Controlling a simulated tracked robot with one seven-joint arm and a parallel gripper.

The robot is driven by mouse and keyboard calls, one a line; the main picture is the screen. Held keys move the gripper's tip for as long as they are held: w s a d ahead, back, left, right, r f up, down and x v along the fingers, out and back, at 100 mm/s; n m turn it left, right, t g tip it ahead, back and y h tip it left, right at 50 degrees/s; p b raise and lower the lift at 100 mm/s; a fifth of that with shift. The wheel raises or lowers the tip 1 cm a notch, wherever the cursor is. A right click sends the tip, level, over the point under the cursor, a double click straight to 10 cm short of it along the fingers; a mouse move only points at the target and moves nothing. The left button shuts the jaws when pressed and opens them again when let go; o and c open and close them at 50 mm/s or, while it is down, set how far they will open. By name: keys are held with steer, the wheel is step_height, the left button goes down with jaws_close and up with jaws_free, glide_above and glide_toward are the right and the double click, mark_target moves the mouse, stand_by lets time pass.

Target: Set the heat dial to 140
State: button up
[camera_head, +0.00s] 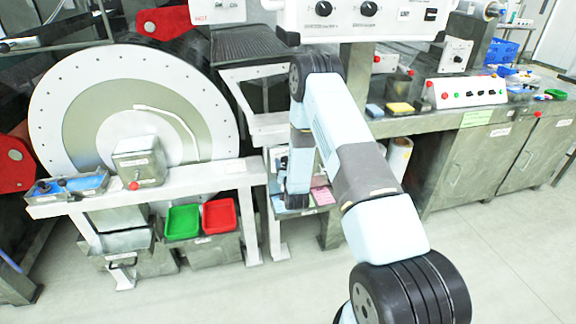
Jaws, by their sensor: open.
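A white control panel (400,27) hangs at the top centre, cut off by the upper picture edge. It bears two round black dials, a left one (323,8) and a right one (368,8), each with a small label below that is too small to read. Another small dial (458,59) sits on a white box at the upper right. I cannot tell which dial is the heat dial or where any of them points. My arm rises from the lower right, bends just below the panel and hangs down at the centre. My gripper's fingers cannot be made out.
A large white drum disc (70,90) stands at the left behind a white frame (240,175). A green tray (182,222) and a red tray (219,216) sit low in front. A cluttered bench (440,125) runs along the right. The floor in front is clear.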

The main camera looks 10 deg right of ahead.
steer(key=c, duration=1.1)
steer(key=shift+o, duration=0.2)
steer(key=shift+d, duration=0.1)
steer(key=shift+m, duration=0.3)
steer(key=shift+s+d+f+m+g+y, duration=0.15)
steer(key=shift+m+y, duration=0.2)
steer(key=shift+m, duration=3.8)
steer(key=shift+w+f+m+g+y, duration=0.1)
steer(key=shift+m+y, duration=0.3)
steer(key=shift+m, duration=3.7)
steer(key=shift+s+d+f+m+g+y, duration=0.15)
steer(key=shift+m+y, duration=0.2)
steer(key=shift+m, duration=3.8)
steer(key=shift+w+a, duration=0.1)
steer(key=shift+a, duration=0.05)
